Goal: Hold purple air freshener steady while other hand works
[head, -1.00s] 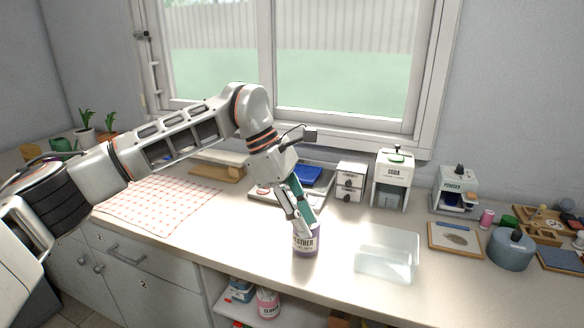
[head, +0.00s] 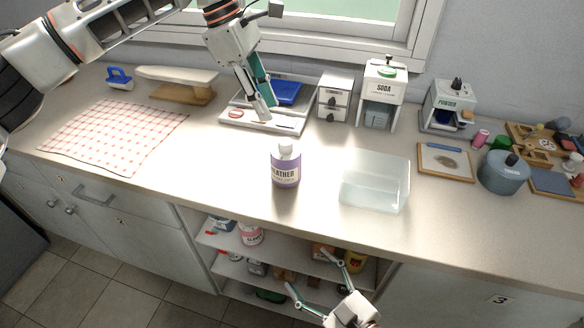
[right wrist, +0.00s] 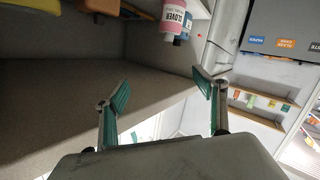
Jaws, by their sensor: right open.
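The purple bottle (head: 286,167) stands upright on the counter in the head view, with a white cap and a pale label whose visible letters end in "EATHER". It is the only purple item I can match to the air freshener. My left gripper (head: 266,110) is above and left of the bottle in the picture, apart from it, over the pale tray. Its fingers are seen nearly edge-on, so their opening is unclear. My right gripper (head: 316,272) is low in front of the open shelves, open and empty. Its spread fingers also show in the right wrist view (right wrist: 162,92).
A clear basin (head: 375,182) stands right of the bottle. A pale tray (head: 291,124) with a blue item lies behind it. A soda dispenser (head: 381,93) and drawer box (head: 335,97) stand at the back. A pink bottle (right wrist: 172,18) is on the shelf.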

